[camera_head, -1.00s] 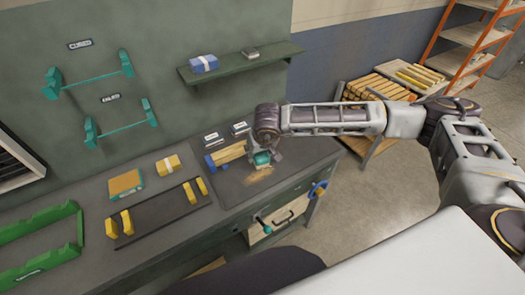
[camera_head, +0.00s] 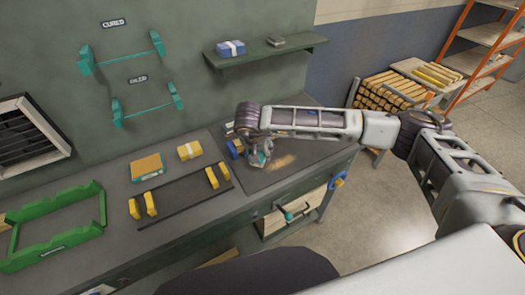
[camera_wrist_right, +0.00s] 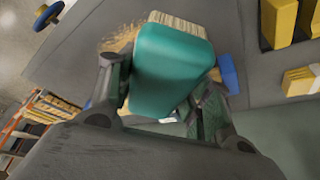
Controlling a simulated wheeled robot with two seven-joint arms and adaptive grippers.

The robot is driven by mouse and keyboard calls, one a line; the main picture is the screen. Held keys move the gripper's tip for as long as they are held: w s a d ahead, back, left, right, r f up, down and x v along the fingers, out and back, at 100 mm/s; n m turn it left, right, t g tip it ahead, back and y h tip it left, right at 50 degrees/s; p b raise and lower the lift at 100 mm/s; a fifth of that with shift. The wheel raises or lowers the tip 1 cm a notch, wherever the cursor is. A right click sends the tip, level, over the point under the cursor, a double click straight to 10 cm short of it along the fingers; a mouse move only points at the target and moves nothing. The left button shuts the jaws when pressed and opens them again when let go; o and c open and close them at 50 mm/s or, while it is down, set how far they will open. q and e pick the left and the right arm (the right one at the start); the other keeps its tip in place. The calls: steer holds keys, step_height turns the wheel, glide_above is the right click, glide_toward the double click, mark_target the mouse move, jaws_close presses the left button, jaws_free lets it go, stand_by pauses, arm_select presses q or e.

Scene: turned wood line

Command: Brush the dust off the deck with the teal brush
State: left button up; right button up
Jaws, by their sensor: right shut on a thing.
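The teal brush (camera_wrist_right: 172,68) is held in my right gripper (camera_wrist_right: 165,95), with its pale bristles (camera_wrist_right: 180,25) showing past the teal body in the right wrist view. In the head view the right gripper (camera_head: 260,157) is over the left part of the dark deck (camera_head: 290,170), and the brush (camera_head: 257,159) is mostly hidden by it. Tan dust (camera_head: 284,161) lies on the deck just right of the brush; some also shows beside the bristles in the right wrist view (camera_wrist_right: 118,40). I cannot tell whether the bristles touch the deck. My left gripper is out of view.
A blue piece (camera_head: 236,148) stands close left of the gripper. A rack with yellow blocks (camera_head: 180,195), a sanding block (camera_head: 147,167), a yellow pack (camera_head: 190,150) and a green frame (camera_head: 60,240) are further left. A blue handwheel (camera_head: 338,180) is at the bench's right end.

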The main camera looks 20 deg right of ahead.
steer(key=m, duration=0.1)
steer(key=m+g, duration=0.1)
steer(key=m, duration=0.1)
steer(key=m+h, duration=0.1)
steer(key=m, duration=0.1)
steer(key=shift+d+f+b, duration=0.25)
steer(key=shift+f+b, duration=0.05)
steer(key=shift+b, duration=0.1)
steer(key=m+g, duration=0.1)
steer(key=d+m, duration=0.1)
steer(key=m, duration=0.1)
steer(key=shift+s+g+h, duration=0.15)
steer(key=shift+g+h, duration=0.15)
steer(key=shift+g, duration=0.1)
steer(key=shift+m, duration=0.3)
